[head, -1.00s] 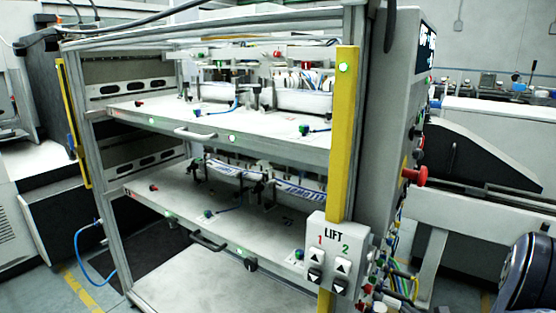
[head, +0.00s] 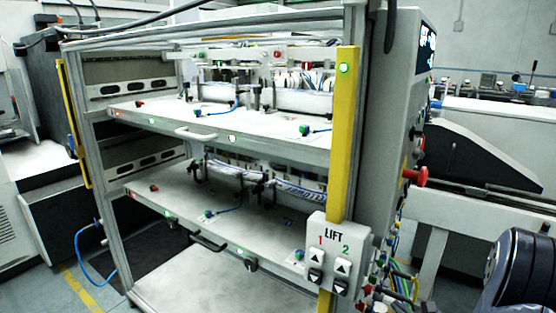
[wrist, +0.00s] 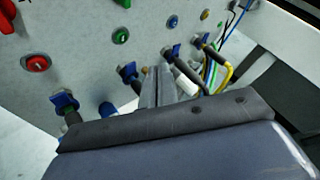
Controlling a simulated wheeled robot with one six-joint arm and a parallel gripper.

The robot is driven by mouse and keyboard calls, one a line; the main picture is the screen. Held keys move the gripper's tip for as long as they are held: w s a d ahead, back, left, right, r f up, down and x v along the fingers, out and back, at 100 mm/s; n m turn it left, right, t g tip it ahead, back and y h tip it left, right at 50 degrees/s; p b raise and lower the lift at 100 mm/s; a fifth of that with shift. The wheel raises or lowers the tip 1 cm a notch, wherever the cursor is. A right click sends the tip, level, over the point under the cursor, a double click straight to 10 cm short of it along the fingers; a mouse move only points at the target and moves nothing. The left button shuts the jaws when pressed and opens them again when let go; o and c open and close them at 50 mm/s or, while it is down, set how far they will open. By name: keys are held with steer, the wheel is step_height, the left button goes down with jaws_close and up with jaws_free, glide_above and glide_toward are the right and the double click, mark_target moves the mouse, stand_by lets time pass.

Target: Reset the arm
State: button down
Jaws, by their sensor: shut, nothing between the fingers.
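My gripper (wrist: 158,86) shows in the wrist view with its two grey fingers together and nothing between them. It points at the lower side of the grey control cabinet (wrist: 85,55), near blue-collared connectors and cables. I cannot tell whether the fingertips touch anything. In the head view, only a dark part of my arm shows at the lower right; the gripper is out of sight there. The label magazine (head: 345,150) stands in the middle, with an upper shelf (head: 150,120) and a lower shelf (head: 160,196).
A lift switch box (head: 335,258) hangs on the yellow front post. A red emergency button (head: 415,177) sticks out from the cabinet. Cables (wrist: 215,70) and connectors (wrist: 127,72) crowd close around my fingers. A red button (wrist: 37,63) sits at left.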

steer(key=shift+w+a+r, duration=0.25)
steer(key=shift+w+a, duration=0.2)
steer(key=shift+a, duration=0.3)
steer(key=shift+p, duration=0.3)
